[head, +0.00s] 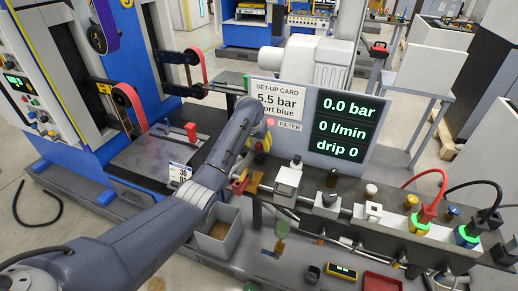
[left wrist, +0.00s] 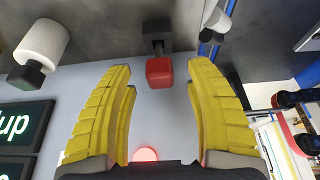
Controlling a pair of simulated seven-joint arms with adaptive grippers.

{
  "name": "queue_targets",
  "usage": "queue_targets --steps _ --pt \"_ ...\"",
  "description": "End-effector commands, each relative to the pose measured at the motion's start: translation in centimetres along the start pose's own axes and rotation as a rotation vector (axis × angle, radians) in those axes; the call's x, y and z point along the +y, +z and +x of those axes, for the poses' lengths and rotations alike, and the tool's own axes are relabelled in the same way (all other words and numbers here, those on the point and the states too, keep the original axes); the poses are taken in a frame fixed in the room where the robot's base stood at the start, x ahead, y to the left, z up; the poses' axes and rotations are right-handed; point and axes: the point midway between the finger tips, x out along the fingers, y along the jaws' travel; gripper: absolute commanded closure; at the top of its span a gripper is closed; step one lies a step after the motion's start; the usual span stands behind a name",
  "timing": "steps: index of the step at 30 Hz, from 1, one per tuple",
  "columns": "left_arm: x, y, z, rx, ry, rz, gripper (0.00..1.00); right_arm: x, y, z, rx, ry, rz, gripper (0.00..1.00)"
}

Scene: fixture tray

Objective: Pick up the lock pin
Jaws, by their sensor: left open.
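My left gripper (left wrist: 161,66) shows in the left wrist view with its two yellow fingers spread wide and nothing between the pads. A red block (left wrist: 159,73) on a dark mount sits between the fingertips in that picture, apart from both; I cannot tell how far beyond them it is, or whether it is the lock pin. In the head view my left arm reaches to the set-up card, and its fingers are largely hidden at the arm's end. A red upright piece (head: 191,130) stands on the machine bed to the left of the arm. My right gripper is out of view.
The set-up card board (head: 313,106) stands just right of my left arm. A valve rail (head: 345,212) with cables runs to the right. An open grey bin (head: 218,240) sits below the arm. A red tray (head: 381,281) lies at the front.

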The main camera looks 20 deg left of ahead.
Motion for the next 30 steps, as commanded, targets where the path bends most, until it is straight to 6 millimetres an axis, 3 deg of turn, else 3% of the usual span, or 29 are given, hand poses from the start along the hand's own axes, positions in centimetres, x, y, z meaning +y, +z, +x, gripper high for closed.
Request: queue_targets --steps 6,16,30 --pt "-0.1 0.0 1.7 -0.001 -0.002 0.0 0.46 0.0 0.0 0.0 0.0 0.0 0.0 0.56" --pt "0.0 0.0 1.9 0.001 0.0 0.0 0.45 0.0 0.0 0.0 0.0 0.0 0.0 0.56" --pt "0.0 0.0 1.9 0.0 0.0 0.0 0.99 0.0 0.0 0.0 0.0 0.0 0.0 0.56"
